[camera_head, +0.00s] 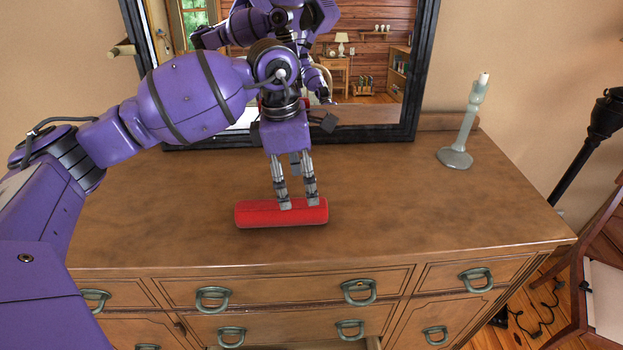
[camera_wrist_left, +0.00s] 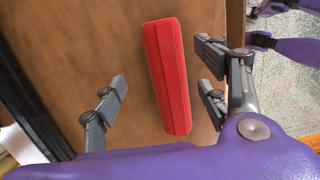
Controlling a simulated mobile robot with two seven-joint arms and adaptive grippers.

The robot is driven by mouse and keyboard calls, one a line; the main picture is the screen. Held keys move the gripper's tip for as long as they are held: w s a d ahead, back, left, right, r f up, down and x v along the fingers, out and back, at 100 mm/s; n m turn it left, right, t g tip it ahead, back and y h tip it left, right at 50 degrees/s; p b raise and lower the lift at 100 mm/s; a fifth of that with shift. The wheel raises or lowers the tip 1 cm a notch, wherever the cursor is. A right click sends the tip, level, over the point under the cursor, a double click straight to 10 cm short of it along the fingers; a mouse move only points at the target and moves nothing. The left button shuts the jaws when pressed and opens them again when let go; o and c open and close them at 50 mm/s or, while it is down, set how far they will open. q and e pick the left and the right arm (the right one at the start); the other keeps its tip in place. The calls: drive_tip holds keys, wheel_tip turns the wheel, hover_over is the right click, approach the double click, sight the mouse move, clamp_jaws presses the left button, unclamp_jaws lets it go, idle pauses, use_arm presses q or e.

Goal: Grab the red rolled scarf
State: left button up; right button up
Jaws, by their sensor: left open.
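The red rolled scarf (camera_head: 250,214) lies on the wooden dresser top, lengthwise from left to right, near the front edge. My left gripper (camera_head: 298,203) is above and behind it, fingers pointing down, with the fingertips overlapping its right half in the head view. In the left wrist view the scarf (camera_wrist_left: 168,75) lies between the spread fingers of the left gripper (camera_wrist_left: 160,95). The fingers stand apart with gaps on both sides of the scarf. I cannot tell whether a fingertip touches it. My right gripper does not show.
The dresser top (camera_head: 400,200) is mostly bare around the scarf. A dark-framed mirror (camera_head: 405,85) stands at the back and reflects me. A candle holder with a candle (camera_head: 466,125) stands at the back right. A dark lamp stand (camera_head: 585,145) is beside the dresser at right.

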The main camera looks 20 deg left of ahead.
sight(282, 212)
use_arm(q)
drive_tip(key=a, duration=0.1)
drive_tip(key=s+a+y, duration=0.1)
drive_tip(key=shift+s+a+f+g, duration=0.15)
drive_tip(key=shift+s+a+g, duration=0.05)
drive_tip(key=shift+a+g, duration=0.1)
drive_tip(key=shift+s+d+f, duration=0.15)
drive_tip(key=shift+s+f, duration=0.55)
drive_tip(key=shift+f, duration=0.35)
drive_tip(key=f, duration=0.3)
drive_tip(key=f+p, duration=0.1)
drive_tip(key=shift+w+a+f, duration=0.15)
drive_tip(key=shift+a+f, duration=0.1)
drive_tip(key=shift+f, duration=0.05)
drive_tip(key=shift+w+f, duration=0.1)
drive_tip(key=shift+f, duration=0.2)
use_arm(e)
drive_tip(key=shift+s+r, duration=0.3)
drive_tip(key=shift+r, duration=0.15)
use_arm(q)
drive_tip(key=shift+c, duration=0.5)
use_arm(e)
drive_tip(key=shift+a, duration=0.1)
use_arm(q)
drive_tip(key=c, duration=1.4)
drive_tip(key=shift+o, duration=0.2)
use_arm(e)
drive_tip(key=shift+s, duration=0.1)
